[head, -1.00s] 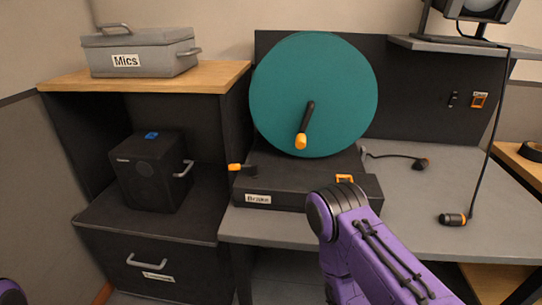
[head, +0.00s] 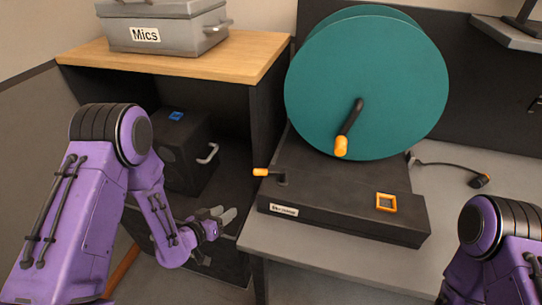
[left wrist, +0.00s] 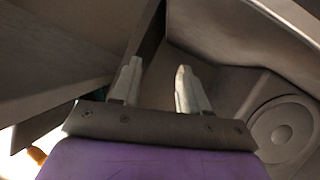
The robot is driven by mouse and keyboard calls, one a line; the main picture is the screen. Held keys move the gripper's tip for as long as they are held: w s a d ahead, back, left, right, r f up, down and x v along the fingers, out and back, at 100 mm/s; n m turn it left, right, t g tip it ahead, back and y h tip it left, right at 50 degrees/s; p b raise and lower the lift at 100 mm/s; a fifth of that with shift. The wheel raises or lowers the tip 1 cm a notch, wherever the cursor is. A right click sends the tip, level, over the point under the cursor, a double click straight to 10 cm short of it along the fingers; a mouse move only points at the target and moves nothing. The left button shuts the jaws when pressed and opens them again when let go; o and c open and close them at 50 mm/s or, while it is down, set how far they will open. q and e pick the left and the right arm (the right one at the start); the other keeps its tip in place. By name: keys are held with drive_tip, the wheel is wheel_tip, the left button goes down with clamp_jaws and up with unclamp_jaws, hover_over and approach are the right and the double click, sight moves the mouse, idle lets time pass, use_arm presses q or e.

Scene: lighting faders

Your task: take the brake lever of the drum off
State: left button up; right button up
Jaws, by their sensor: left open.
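The teal drum (head: 365,80) stands on a dark base box (head: 340,207) on the grey desk. The brake lever (head: 266,172) sticks out to the left from the base's left end, with an orange grip and a dark pivot. My left gripper (head: 224,214) is below and left of the lever, apart from it, open and empty. In the left wrist view its two pale fingers (left wrist: 158,82) are spread with nothing between them. An orange piece (left wrist: 37,155), possibly the lever's grip, shows at the lower left there. My right arm shows at the lower right; its gripper is out of view.
A dark speaker (head: 185,150) stands in the cabinet behind my left arm; its round cone shows in the wrist view. A grey Mics case (head: 165,27) sits on the wooden top (head: 255,52). An orange-handled crank (head: 342,145) is on the drum. A cable lies on the desk.

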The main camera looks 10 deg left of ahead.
use_arm(q)
drive_tip(key=w+d+r+m+h+p, duration=0.1)
drive_tip(key=w+d+r+m+h, duration=0.1)
drive_tip(key=r+m+h, duration=0.3)
drive_tip(key=w+d+r+m+h, duration=0.2)
drive_tip(key=r+m+h, duration=0.1)
drive_tip(key=r, duration=0.4)
drive_tip(key=m+g+h+p, duration=0.2)
drive_tip(key=m+g+h, duration=0.4)
drive_tip(key=m+g, duration=0.35)
approach(279, 173)
drive_tip(key=shift+m+t, duration=0.25)
drive_tip(key=x, duration=0.2)
drive_tip(key=p+x, duration=0.1)
drive_tip(key=x, duration=0.1)
drive_tip(key=p+x, duration=0.1)
drive_tip(key=x, duration=0.2)
drive_tip(key=shift+w+f, duration=0.25)
drive_tip(key=shift+f, duration=0.1)
